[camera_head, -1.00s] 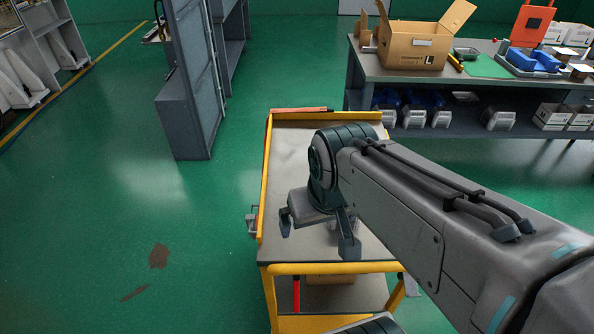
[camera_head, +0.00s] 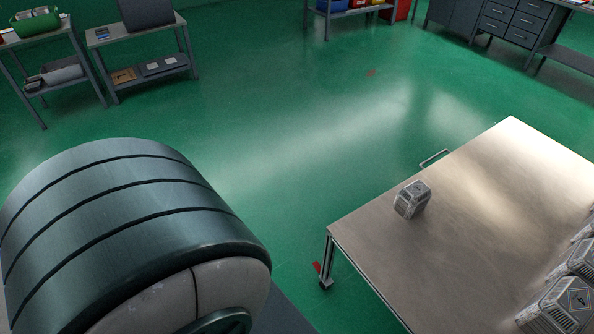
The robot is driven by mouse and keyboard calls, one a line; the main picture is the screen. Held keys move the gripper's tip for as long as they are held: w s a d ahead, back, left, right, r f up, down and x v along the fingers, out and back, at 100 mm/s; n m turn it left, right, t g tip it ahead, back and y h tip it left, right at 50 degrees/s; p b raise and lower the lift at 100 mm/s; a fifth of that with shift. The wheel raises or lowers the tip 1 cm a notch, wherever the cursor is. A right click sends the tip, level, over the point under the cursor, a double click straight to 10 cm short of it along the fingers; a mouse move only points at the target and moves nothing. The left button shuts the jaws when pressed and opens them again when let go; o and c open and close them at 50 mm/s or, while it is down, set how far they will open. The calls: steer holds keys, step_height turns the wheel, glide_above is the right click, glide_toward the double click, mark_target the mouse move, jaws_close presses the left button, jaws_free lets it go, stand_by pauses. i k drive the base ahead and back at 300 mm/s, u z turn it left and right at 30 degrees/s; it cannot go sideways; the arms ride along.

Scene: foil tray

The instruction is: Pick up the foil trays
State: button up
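A small silvery-grey container (camera_head: 412,199), which looks like a foil tray with a lid, stands alone near the left part of the bare metal tabletop (camera_head: 455,235). More of the same kind (camera_head: 562,306) are grouped at the right edge of the picture, partly cut off. A dark mark shows on the top of the nearest one. My gripper is out of view. A large rounded link of my own arm fills the lower left and hides the floor behind it.
Open green floor (camera_head: 270,130) lies left of and behind the table. A side handle (camera_head: 435,158) sticks out from the table's far left edge. Two grey shelf tables (camera_head: 143,52) stand at the back left, one with a green bin (camera_head: 37,23). Drawer cabinets (camera_head: 510,22) stand at the back right.

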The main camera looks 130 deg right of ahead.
mark_target(410, 202)
steer(key=z, duration=5.4)
steer(key=i, duration=1.3)
steer(key=z, duration=0.15)
